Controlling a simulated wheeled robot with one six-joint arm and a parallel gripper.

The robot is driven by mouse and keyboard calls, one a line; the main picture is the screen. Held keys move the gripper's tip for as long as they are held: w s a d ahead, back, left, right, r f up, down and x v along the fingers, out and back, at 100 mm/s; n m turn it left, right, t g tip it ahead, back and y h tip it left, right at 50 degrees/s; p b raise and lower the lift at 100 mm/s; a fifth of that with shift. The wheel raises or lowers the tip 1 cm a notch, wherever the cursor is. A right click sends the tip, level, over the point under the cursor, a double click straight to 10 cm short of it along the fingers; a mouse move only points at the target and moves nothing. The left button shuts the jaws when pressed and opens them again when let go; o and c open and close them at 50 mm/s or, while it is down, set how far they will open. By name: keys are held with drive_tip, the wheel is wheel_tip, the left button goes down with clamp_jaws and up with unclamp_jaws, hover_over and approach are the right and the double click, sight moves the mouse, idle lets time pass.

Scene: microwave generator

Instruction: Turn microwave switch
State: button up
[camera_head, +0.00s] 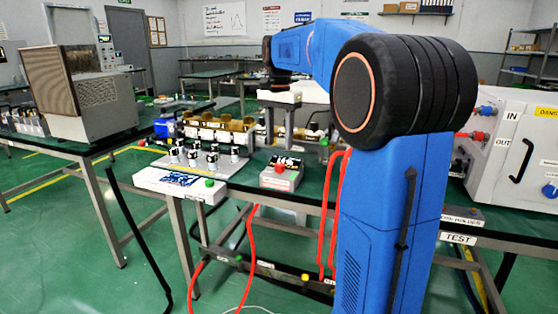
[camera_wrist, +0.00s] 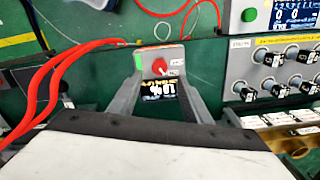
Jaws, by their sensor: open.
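A small grey control box (camera_head: 282,174) with a red knob (camera_head: 280,168), a dark display and a green button stands at the front edge of the green bench in the head view. In the wrist view the red knob (camera_wrist: 158,66) lies between my fingers, with the lit display just below it. My gripper (camera_wrist: 160,76) is open, one finger on each side of the knob, with a gap visible on both sides. The fingertips appear close to the box, but I cannot tell their height above it. Nothing is held.
A white panel (camera_head: 180,182) with several black knobs stands left of the box, with brass-coloured parts (camera_head: 215,130) behind it. Red hoses (camera_wrist: 48,85) run on the left in the wrist view. A white cabinet (camera_head: 515,145) stands at the right.

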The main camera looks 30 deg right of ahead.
sight(280, 164)
wheel_tip(280, 164, down, 8)
drive_tip(key=shift+r, duration=0.25)
drive_tip(key=c, duration=1)
